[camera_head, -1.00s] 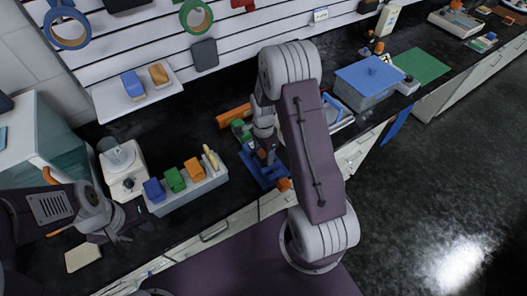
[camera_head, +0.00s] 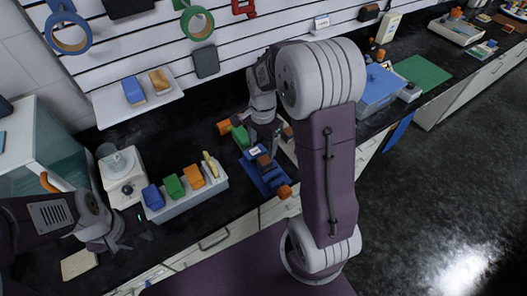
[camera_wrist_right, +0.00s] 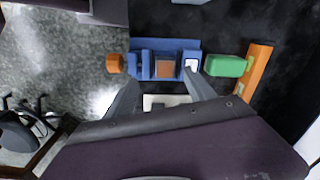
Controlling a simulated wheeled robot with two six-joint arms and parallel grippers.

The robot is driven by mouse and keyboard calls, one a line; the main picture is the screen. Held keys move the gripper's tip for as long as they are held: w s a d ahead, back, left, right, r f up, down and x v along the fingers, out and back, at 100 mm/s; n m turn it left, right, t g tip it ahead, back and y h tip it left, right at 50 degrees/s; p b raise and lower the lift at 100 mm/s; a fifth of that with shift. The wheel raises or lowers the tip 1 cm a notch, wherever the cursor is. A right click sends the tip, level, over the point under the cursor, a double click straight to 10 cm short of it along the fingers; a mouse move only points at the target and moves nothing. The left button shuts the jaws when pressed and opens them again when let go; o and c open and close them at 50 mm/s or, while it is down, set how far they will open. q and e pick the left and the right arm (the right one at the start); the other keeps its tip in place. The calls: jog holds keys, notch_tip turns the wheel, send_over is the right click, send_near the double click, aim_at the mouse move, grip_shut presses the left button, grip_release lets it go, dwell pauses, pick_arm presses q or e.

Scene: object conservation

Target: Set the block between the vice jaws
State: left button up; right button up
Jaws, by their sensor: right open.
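The blue vice (camera_head: 268,178) sits on the dark counter, and it also shows in the right wrist view (camera_wrist_right: 165,45). A brown block (camera_head: 264,162) rests in the vice; in the right wrist view the block (camera_wrist_right: 165,68) lies between the blue jaws. An orange knob (camera_head: 285,191) is at the vice's near end. My right gripper (camera_head: 265,138) is open, above and behind the block and apart from it; its two spread fingers (camera_wrist_right: 160,98) show in the right wrist view. My left gripper (camera_head: 130,235) hangs near the counter's front left; its fingers are too small to judge.
A green block (camera_wrist_right: 225,66) and an orange bar (camera_wrist_right: 252,75) lie beyond the vice. A grey rack (camera_head: 195,195) with coloured blocks and a white scale (camera_head: 122,178) stand to the left. A blue-lidded box (camera_head: 378,88) is to the right.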

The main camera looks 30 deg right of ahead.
jog(key=s+a+f+n+b, duration=0.1)
jog(key=s+a+f+n, duration=0.1)
jog(key=s+n, duration=0.3)
jog(key=s+a+f+n+t+b, duration=0.1)
jog(key=s+a+f+n, duration=0.1)
jog(key=s+a+n, duration=0.2)
jog(key=s+n, duration=0.2)
jog(key=n, duration=0.2)
jog(key=shift+n, duration=0.4)
jog(key=shift+d, duration=0.1)
